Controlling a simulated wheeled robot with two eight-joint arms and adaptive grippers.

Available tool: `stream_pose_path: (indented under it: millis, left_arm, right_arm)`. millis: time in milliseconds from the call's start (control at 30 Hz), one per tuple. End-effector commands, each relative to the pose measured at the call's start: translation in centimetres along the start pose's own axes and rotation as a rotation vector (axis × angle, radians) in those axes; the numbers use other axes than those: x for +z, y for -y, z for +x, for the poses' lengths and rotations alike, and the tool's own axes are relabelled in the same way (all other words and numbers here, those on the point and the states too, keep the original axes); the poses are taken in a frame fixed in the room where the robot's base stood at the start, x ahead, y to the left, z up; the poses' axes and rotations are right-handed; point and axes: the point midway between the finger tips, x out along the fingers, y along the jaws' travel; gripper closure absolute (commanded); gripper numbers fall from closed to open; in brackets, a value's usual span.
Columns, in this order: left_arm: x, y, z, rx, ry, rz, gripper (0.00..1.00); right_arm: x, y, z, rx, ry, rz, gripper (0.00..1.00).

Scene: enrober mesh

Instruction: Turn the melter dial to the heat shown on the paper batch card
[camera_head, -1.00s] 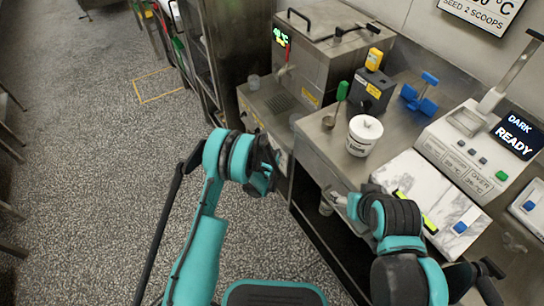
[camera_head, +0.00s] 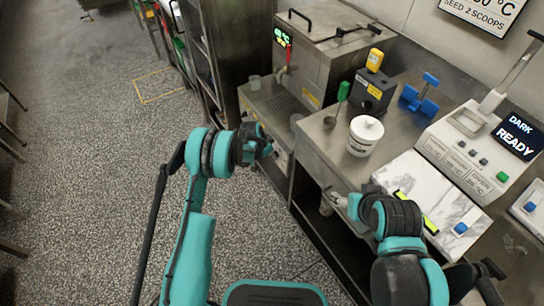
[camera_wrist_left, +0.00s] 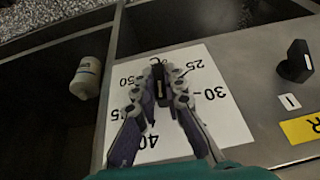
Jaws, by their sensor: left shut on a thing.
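The melter (camera_head: 322,60) is a steel machine at the back with a small green display (camera_head: 282,37), whose digits are blurred. My left gripper (camera_head: 266,147) is at its front panel. In the left wrist view its fingers (camera_wrist_left: 160,88) are shut on the dark dial knob (camera_wrist_left: 160,86), which has a white pointer line. A white scale plate (camera_wrist_left: 215,110) with several numbers, including 25, 30, 40 and 50, surrounds the knob, partly hidden by the fingers. A card (camera_head: 483,12) on the wall reads "SEED 2 SCOOPS"; its heat figure is cut off. My right gripper (camera_head: 340,200) is by the counter's front edge.
A white tub (camera_head: 364,136), a green-handled tool (camera_head: 336,103) and a black box (camera_head: 374,92) stand on the counter. A tester (camera_head: 470,150) reads "DARK READY". In the left wrist view a black knob (camera_wrist_left: 295,61) and white bottle (camera_wrist_left: 87,78) flank the plate.

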Motion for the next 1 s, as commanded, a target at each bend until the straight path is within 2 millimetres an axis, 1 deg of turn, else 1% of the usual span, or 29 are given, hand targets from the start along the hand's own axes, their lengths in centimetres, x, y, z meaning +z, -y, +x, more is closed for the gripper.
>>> stream_pose_path:
  millis: [33,300,733,767,800,833,1000]
  left_arm:
    - [-0.35,0.18,-0.03,0.016,-0.009,-0.009,1.00]
    - [-0.46,0.16,-0.03,0.084,-0.010,-0.036,1.00]
    - [-0.48,0.10,-0.04,0.095,-0.010,-0.040,1.00]
    - [-0.48,0.10,-0.04,0.095,-0.010,-0.040,0.85]
    - [-0.48,0.09,-0.04,0.095,-0.010,-0.040,0.74]
    - [-0.49,0.08,-0.04,0.095,-0.010,-0.040,0.69]
    - [-0.42,0.03,-0.01,0.095,-0.008,-0.039,0.69]
  right_arm:
    - [-0.02,0.00,-0.02,0.000,0.000,0.000,0.34]
    - [-0.02,0.00,-0.03,0.000,0.000,0.000,0.34]
    - [-0.02,0.00,-0.03,0.000,0.000,0.000,0.34]
    - [-0.02,0.00,-0.03,0.000,0.000,0.000,0.34]
    - [-0.02,0.00,-0.03,0.000,0.000,0.000,0.34]
    - [-0.02,0.00,-0.03,0.000,0.000,0.000,0.34]
    - [-0.02,0.00,-0.03,0.000,0.000,0.000,0.34]
